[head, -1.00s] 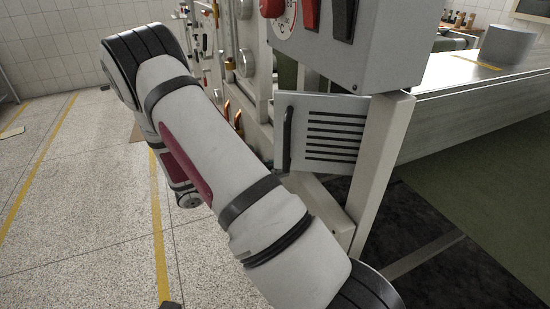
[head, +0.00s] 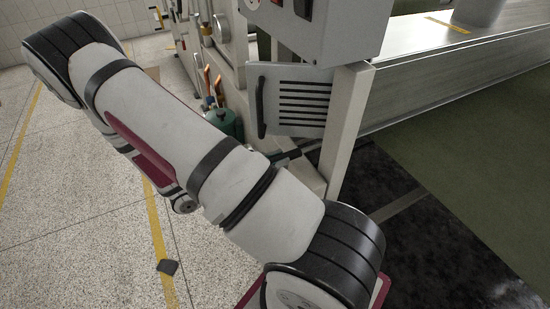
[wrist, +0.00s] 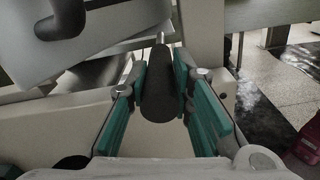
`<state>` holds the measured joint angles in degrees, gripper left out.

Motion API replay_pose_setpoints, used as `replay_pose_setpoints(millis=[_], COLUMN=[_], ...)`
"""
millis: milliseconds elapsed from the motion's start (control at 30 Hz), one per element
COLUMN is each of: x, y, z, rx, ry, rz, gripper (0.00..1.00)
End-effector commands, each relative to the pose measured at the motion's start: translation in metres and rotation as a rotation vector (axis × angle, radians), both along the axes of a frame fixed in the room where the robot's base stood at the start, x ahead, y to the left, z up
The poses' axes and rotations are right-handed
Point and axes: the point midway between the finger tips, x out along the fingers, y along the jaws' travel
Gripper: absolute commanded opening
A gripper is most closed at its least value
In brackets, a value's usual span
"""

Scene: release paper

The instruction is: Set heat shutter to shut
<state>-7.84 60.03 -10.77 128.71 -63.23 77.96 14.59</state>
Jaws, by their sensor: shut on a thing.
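My gripper (wrist: 161,72) has teal-lined fingers and is shut on a dark cylindrical handle (wrist: 160,106) in the wrist view. A thin metal rod joins the handle's far end to the frame beyond. In the head view my gripper is hidden behind my arm; a short dark rod (head: 287,155) shows beside the arm, below a louvred panel. That grey panel (head: 265,72) has dark slots and a black bar handle, and hangs tilted under a control box. Its lower corner shows at the upper left of the wrist view (wrist: 105,28). I cannot tell which part is the heat shutter.
A pale post (head: 345,125) stands right of the panel, under the grey control box (head: 335,28). A long metal machine bed (head: 440,75) runs right. A green cylinder (head: 224,122) stands behind my arm. Speckled floor (head: 70,215) is open at left; a dark piece lies there.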

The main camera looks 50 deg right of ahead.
Motion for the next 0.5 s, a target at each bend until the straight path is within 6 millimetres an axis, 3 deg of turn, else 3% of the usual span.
replay_pose_setpoints(millis=[33,67,133,500], x=[-0.0056,-0.0057,-0.0059,-0.002], y=[0.0021,0.002,0.002,0.0035], z=[0.0002,0.0001,0.0002,-0.0003], rx=[0.001,0.001,0.002,0.002], ry=[0.008,0.008,0.009,0.005], rz=[-0.013,-0.013,-0.013,-0.008], gripper=[0.0,0.23,0.39,0.41])
